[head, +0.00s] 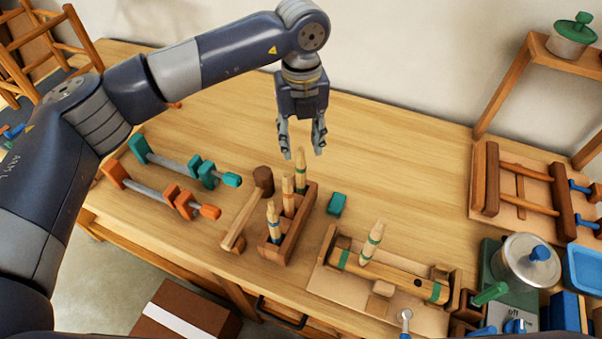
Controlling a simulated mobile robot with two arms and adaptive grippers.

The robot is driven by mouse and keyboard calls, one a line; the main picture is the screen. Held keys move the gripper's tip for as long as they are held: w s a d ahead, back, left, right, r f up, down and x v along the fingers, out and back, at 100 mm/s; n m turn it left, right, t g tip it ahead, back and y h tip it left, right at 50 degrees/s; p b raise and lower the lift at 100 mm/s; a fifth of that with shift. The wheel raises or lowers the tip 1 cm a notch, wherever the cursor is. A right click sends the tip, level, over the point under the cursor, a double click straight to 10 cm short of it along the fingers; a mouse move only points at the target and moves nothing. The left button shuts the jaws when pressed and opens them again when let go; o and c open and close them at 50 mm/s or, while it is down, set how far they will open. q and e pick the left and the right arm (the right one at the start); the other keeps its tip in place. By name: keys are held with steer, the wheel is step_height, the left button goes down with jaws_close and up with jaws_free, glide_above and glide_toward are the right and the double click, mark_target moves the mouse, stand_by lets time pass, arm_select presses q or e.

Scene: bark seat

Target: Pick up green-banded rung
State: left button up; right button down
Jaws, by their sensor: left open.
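A wooden rack (294,240) stands near the middle of the table and holds three upright light wooden rungs in a row. The rearmost rung, the green-banded rung (300,170), has a band that looks green. In front of it are an orange-banded rung (288,196) and a blue-banded rung (273,222). Another rung with a green-teal band (372,243) stands tilted in a wooden rail (390,276) at the right. My left gripper (302,151) is open, pointing down just above the rearmost rung, with its fingers to either side of the top. My right gripper is out of view.
A mallet (240,215) lies left of the rack, and a small teal block (337,204) right of it. Teal (185,164) and orange (160,193) clamps lie at the left. A pot (529,260), a blue tray (584,268) and a wooden frame (525,188) crowd the right. The back middle is clear.

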mark_target(301, 149)
arm_select(q)
step_height(301, 149, down, 4)
steer(key=shift+s+p, duration=0.1)
steer(key=shift+p, duration=1.1)
steer(key=shift+f, duration=0.4)
steer(key=shift+c, duration=0.6)
jaws_close()
